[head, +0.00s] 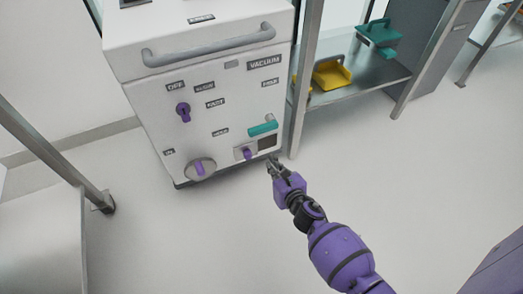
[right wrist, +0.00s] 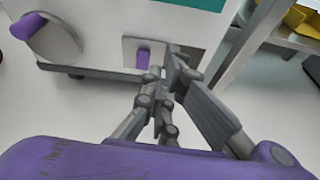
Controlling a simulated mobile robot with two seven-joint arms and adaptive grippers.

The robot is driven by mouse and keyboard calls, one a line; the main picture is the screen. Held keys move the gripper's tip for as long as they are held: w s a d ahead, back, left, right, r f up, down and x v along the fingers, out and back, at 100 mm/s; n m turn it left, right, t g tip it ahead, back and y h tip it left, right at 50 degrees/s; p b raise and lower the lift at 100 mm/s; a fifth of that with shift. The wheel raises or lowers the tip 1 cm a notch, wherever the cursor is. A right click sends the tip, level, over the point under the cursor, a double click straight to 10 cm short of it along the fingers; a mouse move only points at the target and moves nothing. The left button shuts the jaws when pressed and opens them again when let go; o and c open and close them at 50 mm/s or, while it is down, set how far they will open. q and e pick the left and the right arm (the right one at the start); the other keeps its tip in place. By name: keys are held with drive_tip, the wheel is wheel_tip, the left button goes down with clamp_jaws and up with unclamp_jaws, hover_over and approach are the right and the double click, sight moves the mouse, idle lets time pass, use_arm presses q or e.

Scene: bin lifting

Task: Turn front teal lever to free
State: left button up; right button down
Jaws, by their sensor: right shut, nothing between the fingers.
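The teal lever (head: 263,128) lies almost level on the lower right of the white machine's front (head: 225,110). A teal piece, apparently this lever, is cut off at the top of the right wrist view (right wrist: 190,3). My right gripper (head: 271,162) is shut and empty, just below the machine's lower right corner and apart from the lever. Its closed fingers (right wrist: 173,58) show near a small plate with a purple knob (right wrist: 143,59). The small labels near the lever are too blurred to read surely. My left gripper is out of view.
The machine also carries a purple switch (head: 183,112), a round purple-handled dial (head: 200,169) and a grey top handle (head: 208,46). A metal shelf (head: 372,76) with yellow and teal bins stands close on the right. The floor (head: 180,245) in front is clear.

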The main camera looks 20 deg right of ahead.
sight(262, 125)
drive_tip(key=shift+n, duration=0.4)
drive_tip(key=shift+w, duration=0.15)
drive_tip(key=b+x, duration=0.4)
drive_tip(key=x, duration=0.6)
wheel_tip(262, 125, up, 4)
drive_tip(key=shift+f+p, duration=0.1)
drive_tip(key=shift+p, duration=0.85)
